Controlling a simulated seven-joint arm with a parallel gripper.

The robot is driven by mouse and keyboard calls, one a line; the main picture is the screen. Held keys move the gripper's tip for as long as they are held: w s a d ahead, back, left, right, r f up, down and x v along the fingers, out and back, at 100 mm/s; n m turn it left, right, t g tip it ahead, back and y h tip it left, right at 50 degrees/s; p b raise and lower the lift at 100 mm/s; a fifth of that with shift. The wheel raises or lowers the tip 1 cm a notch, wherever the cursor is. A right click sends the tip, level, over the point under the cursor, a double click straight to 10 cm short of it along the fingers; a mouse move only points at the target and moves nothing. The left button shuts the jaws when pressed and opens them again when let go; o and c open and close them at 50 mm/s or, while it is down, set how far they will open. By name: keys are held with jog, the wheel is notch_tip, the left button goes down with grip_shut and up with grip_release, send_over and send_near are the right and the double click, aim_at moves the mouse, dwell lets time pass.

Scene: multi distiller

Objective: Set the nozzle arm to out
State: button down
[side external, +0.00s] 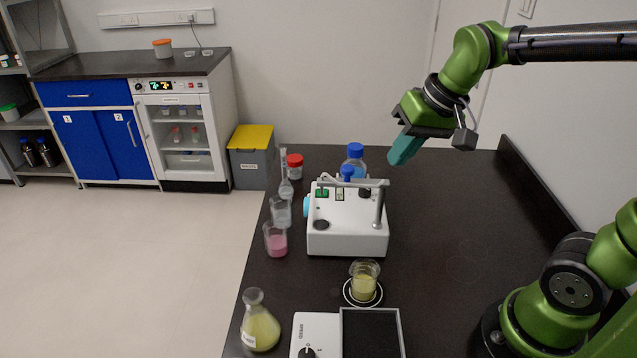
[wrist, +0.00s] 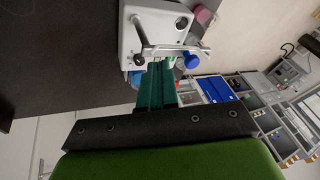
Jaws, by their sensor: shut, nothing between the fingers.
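The white distiller (side external: 347,232) stands on the dark bench, with a grey metal nozzle arm (side external: 352,183) across its top. The arm runs from an upright post at the right toward the left, along the back of the box. In the wrist view the distiller (wrist: 133,38) is at the top, and the nozzle arm (wrist: 172,48) crosses near my fingers. My gripper (side external: 398,158) has teal fingers, shut and empty, in the air behind and right of the distiller. In the wrist view my gripper (wrist: 157,68) points toward the distiller; whether it touches the nozzle arm cannot be told there.
Blue-capped bottles (side external: 355,152) stand behind the distiller. Beakers (side external: 275,240) and a flask line its left side. A beaker of yellow liquid (side external: 364,284) is in front, near a yellow flask (side external: 260,325) and a speed-dial device (side external: 315,335). The bench right of the distiller is clear.

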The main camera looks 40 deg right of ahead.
aim_at(353, 182)
jog(key=w+d+m+g, duration=0.1)
jog(key=w+d+g, duration=0.2)
jog(key=w, duration=0.5)
jog(key=w+d+m+g, duration=0.2)
jog(key=w+g, duration=0.2)
jog(key=w, duration=0.4)
jog(key=shift+a+r+m+y, duration=0.85)
jog(key=shift+a+r, duration=0.3)
jog(key=shift+r, duration=0.45)
jog(key=s+a+f, duration=0.4)
jog(key=a+f, duration=0.1)
jog(key=f, duration=0.4)
jog(key=shift+s+a+g, duration=0.2)
jog(key=shift+s+g, duration=0.05)
jog(key=shift+g, duration=0.15)
jog(key=shift+a, duration=0.1)
